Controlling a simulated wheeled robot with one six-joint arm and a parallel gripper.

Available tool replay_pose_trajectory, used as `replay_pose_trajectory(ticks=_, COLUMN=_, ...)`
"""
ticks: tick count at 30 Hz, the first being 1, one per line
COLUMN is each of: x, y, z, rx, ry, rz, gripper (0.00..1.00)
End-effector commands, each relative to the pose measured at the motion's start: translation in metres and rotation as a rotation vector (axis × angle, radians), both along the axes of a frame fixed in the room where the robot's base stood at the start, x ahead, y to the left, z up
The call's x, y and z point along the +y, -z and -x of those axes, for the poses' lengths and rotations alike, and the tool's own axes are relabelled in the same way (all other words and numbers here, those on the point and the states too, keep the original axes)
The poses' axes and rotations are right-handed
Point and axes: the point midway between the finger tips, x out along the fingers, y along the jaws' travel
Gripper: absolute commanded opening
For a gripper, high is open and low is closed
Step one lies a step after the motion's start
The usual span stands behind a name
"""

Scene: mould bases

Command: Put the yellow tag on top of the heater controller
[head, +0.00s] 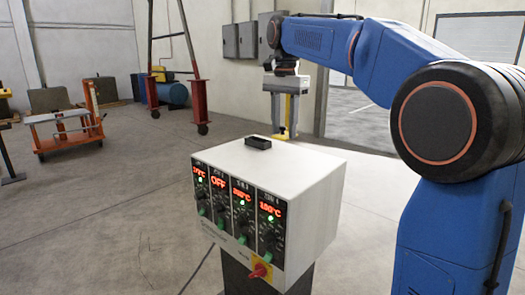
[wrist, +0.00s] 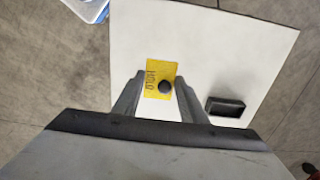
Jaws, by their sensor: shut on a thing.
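The heater controller (head: 290,165) is a white box with several red-lit displays and dials on its front; its plain white top (wrist: 215,50) fills much of the wrist view. My gripper (head: 285,134) points down at the far edge of the box top in the head view. It also shows in the wrist view (wrist: 160,84), shut on the yellow tag (wrist: 156,72) by its dark round knob. The tag, with dark lettering, appears over the white top; a yellow bit of it (head: 281,137) shows at the fingertips in the head view. I cannot tell whether it touches the top.
A small black open box (head: 258,142) sits on the controller top, right of my fingers in the wrist view (wrist: 226,106). A blue and white container (wrist: 88,8) shows at the wrist view's upper left. An orange cart (head: 68,132) and a red-legged frame (head: 198,100) stand far back.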

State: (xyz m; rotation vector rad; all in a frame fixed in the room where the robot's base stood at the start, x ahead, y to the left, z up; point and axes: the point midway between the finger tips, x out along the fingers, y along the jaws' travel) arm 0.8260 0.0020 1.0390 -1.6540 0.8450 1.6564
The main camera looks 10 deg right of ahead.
Motion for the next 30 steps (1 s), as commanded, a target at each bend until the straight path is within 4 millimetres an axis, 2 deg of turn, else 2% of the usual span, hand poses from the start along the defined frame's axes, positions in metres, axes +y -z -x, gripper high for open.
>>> replay_pose_trajectory(ticks=5, x=0.000, y=0.011, z=0.000, rx=0.001, ry=0.000, rz=0.001, gripper=0.17)
replay_pose_trajectory(ticks=12, x=0.000, y=0.048, z=0.001, rx=0.001, ry=0.000, rz=0.001, gripper=0.17)
replay_pose_trajectory(ticks=20, x=0.000, y=0.065, z=0.000, rx=0.000, ry=0.000, rz=0.000, gripper=0.17)
replay_pose_trajectory(ticks=27, x=0.000, y=0.096, z=0.000, rx=0.001, ry=0.000, rz=0.001, gripper=0.17)
replay_pose_trajectory(ticks=30, x=0.000, y=0.100, z=0.000, rx=0.000, ry=0.000, rz=0.000, gripper=0.17)
